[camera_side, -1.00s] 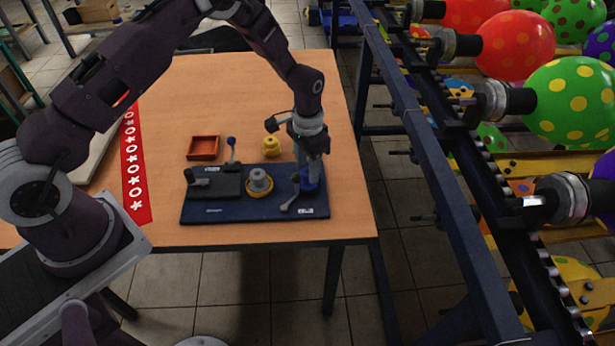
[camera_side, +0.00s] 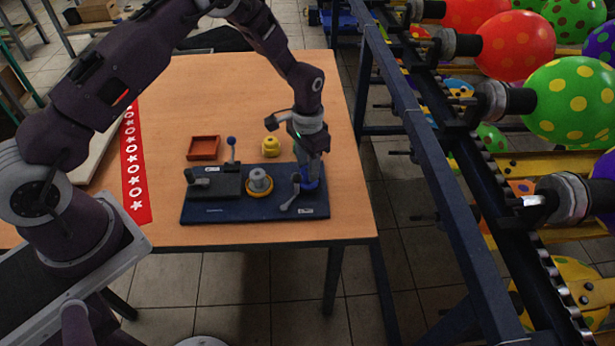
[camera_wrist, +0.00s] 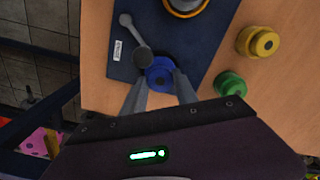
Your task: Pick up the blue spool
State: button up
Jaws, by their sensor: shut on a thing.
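The blue spool (camera_wrist: 160,76) is between my gripper's two fingertips (camera_wrist: 160,90) in the wrist view, next to the round end of a grey lever. In the side view the blue spool (camera_side: 309,185) shows at the right end of the dark blue board (camera_side: 235,210), under my gripper (camera_side: 309,174). The fingers are shut on the spool from both sides. The spool is at or very near the board; I cannot tell whether it is clear of it.
A grey lever (camera_side: 292,200) lies close beside the spool. A grey post in a yellow ring (camera_side: 259,183) stands mid-board. A yellow spool (camera_side: 271,147), a green spool (camera_wrist: 229,84) and an orange-red tray (camera_side: 203,148) are on the table. A rail with balloons stands to the right.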

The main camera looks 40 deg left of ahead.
jog(key=shift+r, duration=0.4)
jog(key=shift+r, duration=3.1)
